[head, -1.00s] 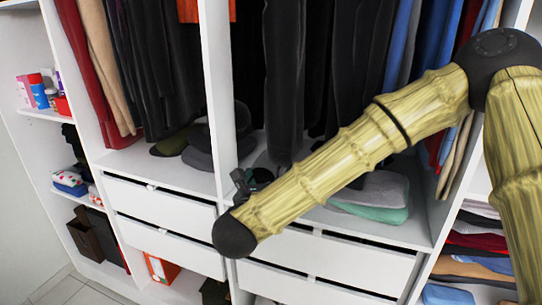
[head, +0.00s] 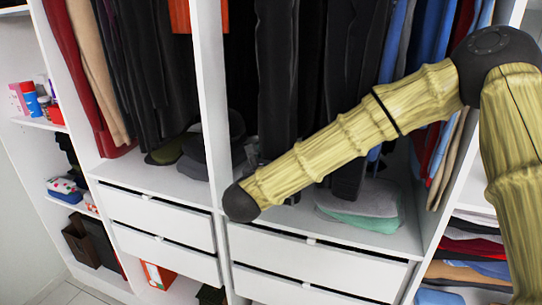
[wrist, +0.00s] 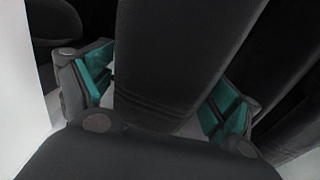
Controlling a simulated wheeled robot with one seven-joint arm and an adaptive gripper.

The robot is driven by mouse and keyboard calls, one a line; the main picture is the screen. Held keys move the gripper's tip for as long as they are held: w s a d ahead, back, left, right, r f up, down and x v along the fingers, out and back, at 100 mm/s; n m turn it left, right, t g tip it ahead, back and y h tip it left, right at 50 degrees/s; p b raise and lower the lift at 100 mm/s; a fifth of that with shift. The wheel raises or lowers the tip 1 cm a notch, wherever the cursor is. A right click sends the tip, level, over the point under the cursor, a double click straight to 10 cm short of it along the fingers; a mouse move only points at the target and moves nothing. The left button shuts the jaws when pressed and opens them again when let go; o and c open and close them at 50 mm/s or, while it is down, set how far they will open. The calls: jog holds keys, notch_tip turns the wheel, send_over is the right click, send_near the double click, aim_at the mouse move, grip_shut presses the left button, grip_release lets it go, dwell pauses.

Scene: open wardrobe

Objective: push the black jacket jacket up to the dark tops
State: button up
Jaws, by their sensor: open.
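The black jacket (head: 276,70) hangs from above in the middle bay, just right of the white divider. The dark tops (head: 350,75) hang to its right, with a narrow dark gap between. In the wrist view my gripper (wrist: 160,88) is open, its teal-padded fingers spread. A long black garment (wrist: 175,50), apparently the jacket, hangs between and beyond the fingers; contact cannot be told. Another dark garment (wrist: 265,60) hangs close behind the right finger. In the head view my gripper is mostly hidden behind my arm, low by the divider.
The white divider (head: 210,90) stands just left of the jacket. Folded grey and green clothes (head: 360,205) lie on the bay floor. Dark hats (head: 190,150) lie in the left bay. Blue and red clothes (head: 430,60) hang at the right. Drawers (head: 310,255) are below.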

jog(key=shift+x, duration=0.85)
jog(key=c, duration=1.7)
jog(key=shift+s+d+b, duration=0.2)
jog(key=shift+d+b, duration=0.25)
jog(key=shift+d, duration=0.2)
jog(key=shift+s+d+b, duration=0.2)
jog(key=shift+d+b, duration=0.25)
jog(key=shift+d, duration=0.25)
jog(key=o, duration=1.7)
jog(key=v, duration=1.2)
